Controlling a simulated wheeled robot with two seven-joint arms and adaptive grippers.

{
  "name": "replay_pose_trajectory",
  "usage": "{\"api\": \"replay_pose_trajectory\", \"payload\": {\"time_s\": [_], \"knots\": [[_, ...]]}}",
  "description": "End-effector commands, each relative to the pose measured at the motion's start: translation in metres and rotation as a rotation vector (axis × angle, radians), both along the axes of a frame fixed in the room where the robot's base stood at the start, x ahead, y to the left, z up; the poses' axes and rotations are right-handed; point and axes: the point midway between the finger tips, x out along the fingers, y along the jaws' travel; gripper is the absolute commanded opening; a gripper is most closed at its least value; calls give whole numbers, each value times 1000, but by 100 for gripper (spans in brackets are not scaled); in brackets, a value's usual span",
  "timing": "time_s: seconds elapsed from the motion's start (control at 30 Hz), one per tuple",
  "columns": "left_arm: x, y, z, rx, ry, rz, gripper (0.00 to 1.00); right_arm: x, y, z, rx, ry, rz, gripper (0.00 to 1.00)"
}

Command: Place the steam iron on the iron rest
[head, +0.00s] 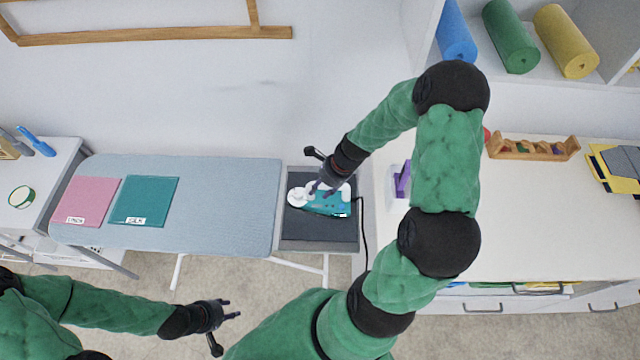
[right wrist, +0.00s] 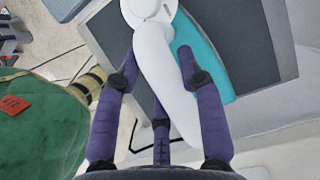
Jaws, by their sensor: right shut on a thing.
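The teal and white steam iron (head: 328,204) lies over the dark grey iron rest (head: 319,229) at the right end of the ironing board. In the right wrist view its white handle (right wrist: 163,75) runs between the purple fingers, with a teal part (right wrist: 210,65) beside it. My right gripper (head: 318,188) is shut on the iron's handle. The iron's underside is hidden, so I cannot tell whether it touches the rest (right wrist: 255,50). My left gripper (head: 232,309) is apart from everything, low in the head view, with its fingers spread and empty.
The blue-grey ironing board (head: 230,205) carries a pink cloth (head: 84,200) and a teal cloth (head: 146,201). A dark cord (head: 365,235) hangs right of the rest. A white counter (head: 540,220) stands to the right, with a purple item (head: 402,180) near its edge.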

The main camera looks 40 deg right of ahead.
Motion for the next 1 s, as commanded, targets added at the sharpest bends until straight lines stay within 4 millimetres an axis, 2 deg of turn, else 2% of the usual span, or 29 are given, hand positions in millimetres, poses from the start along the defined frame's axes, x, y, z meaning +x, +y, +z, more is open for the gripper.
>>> {"api": "replay_pose_trajectory", "payload": {"time_s": [0.43, 0.47, 0.5, 0.53, 0.87, 1.0], "knots": [[0, 0, -2, 0, 0, 0, 40, 2, -2, -4, -5, -6, -3, 0], [0, 0, -2, 0, 0, 0, 40, 1, -1, -5, -2, -3, -2, 44], [0, 0, -2, 0, 0, 0, 40, 1, -1, -5, -2, -3, -2, 55], [0, 0, -2, 0, 0, 0, 40, 1, -1, -5, -2, -3, -2, 62], [0, 0, -1, 0, 0, 0, 40, 1, -1, -4, -2, -3, -2, 62], [0, 0, 2, 0, 0, 0, 40, 0, -3, 5, -3, -4, -2, 62]]}}
